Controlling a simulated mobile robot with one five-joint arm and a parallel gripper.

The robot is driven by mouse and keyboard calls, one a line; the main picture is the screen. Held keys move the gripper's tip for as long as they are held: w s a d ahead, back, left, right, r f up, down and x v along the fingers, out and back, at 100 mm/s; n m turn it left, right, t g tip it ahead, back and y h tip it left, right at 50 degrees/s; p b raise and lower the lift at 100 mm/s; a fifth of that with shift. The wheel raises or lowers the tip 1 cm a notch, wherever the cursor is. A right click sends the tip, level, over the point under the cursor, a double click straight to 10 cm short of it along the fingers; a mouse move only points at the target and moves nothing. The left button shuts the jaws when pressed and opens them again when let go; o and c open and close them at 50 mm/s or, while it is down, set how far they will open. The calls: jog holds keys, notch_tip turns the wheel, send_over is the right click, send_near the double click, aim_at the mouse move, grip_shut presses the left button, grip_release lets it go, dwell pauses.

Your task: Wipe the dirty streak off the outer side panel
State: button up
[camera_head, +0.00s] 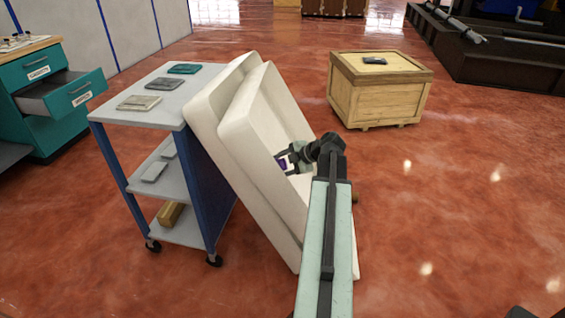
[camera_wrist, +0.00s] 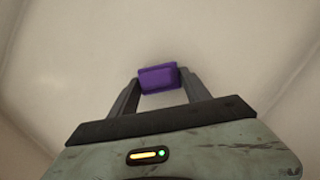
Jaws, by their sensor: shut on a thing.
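The outer side panel (camera_head: 240,135) is a cream, tray-like shell leaning at a slant against a second cream panel (camera_head: 207,100) and the cart. My gripper (camera_head: 285,161) is inside the recess of the outer panel, shut on a small purple block (camera_wrist: 158,78). In the wrist view my gripper (camera_wrist: 158,82) holds the block between its two fingers, in front of the plain cream surface. I cannot tell whether the block touches the panel. No clear streak shows on the visible surface; my arm and gripper hide part of it.
A cart (camera_head: 150,115) with flat cloth-like pieces on top stands behind the panels. A teal cabinet (camera_head: 40,95) with an open drawer is at the left. A wooden crate (camera_head: 375,95) with a dark item on top stands at the back right.

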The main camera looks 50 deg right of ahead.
aim_at(287, 166)
jog(key=shift+s+a, duration=0.5)
jog(key=shift+a, duration=0.1)
jog(key=shift+s+d+r+p, duration=0.75)
jog(key=shift+s+d, duration=0.1)
jog(key=shift+s, duration=0.2)
jog(key=shift+s+d+r+p, duration=0.75)
jog(key=shift+s+d, duration=0.1)
jog(key=shift+s, duration=0.15)
jog(key=shift+s+d+r+p, duration=0.75)
jog(key=shift+s+d, duration=0.1)
jog(key=shift+s, duration=0.15)
